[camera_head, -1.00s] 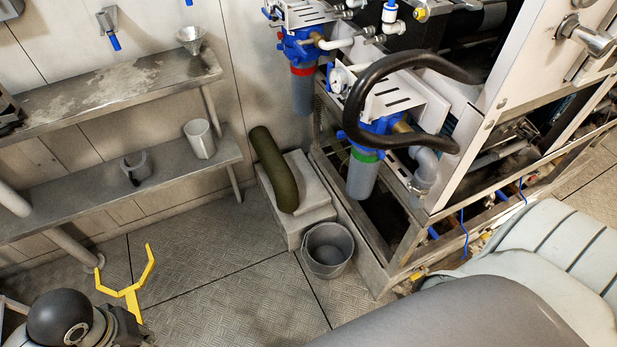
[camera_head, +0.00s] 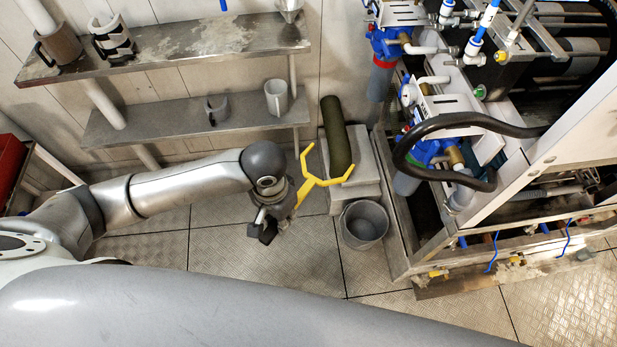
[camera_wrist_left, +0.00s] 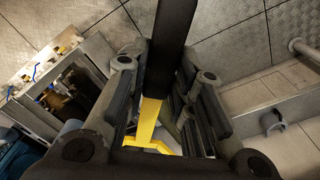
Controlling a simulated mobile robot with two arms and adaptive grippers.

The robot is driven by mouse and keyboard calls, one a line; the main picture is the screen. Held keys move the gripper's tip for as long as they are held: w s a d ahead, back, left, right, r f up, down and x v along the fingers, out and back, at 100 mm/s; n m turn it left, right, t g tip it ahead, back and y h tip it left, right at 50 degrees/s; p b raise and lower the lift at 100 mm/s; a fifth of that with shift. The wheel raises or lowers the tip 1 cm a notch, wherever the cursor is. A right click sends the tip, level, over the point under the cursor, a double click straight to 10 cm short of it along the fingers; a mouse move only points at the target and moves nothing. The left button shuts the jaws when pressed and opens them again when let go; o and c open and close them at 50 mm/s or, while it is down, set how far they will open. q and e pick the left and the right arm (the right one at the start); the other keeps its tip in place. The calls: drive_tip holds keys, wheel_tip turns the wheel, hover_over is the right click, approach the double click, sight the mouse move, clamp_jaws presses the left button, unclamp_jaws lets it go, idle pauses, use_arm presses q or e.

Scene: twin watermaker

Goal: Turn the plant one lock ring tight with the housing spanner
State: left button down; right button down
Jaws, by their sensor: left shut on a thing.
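My left gripper (camera_head: 278,212) is shut on the yellow housing spanner (camera_head: 318,182). The spanner's open fork points right and up, over the floor beside a grey step. In the left wrist view the spanner (camera_wrist_left: 148,118) runs between the gripper (camera_wrist_left: 160,95) fingers, with a long dark bar in line with it. Two filter housings hang on the frame at the right. The far housing (camera_head: 378,84) has a red lock ring (camera_head: 384,63). The fork is apart from both housings. My right gripper is out of view.
A thick black hose (camera_head: 455,121) loops in front of the near housing. A grey bucket (camera_head: 363,224) stands on the floor by the metal frame. A dark green cylinder (camera_head: 336,135) leans on the grey step. Wall shelves (camera_head: 170,125) are behind my left arm.

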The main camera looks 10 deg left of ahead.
use_arm(q)
drive_tip(key=w+d+r+m+p, duration=0.3)
drive_tip(key=d+r+m+p, duration=0.2)
drive_tip(key=d+r+p, duration=0.3)
drive_tip(key=r+p, duration=0.1)
drive_tip(key=p, duration=0.3)
drive_tip(key=shift+d, duration=0.4)
drive_tip(key=shift+f, duration=0.1)
idle(0.8)
drive_tip(key=shift+w+d, duration=0.35)
drive_tip(key=shift+w, duration=0.1)
drive_tip(key=shift+w+d, duration=1.35)
drive_tip(key=shift+d, duration=0.05)
idle(0.3)
drive_tip(key=shift+w+d+b, duration=0.85)
drive_tip(key=shift+w+d, duration=0.9)
idle(0.3)
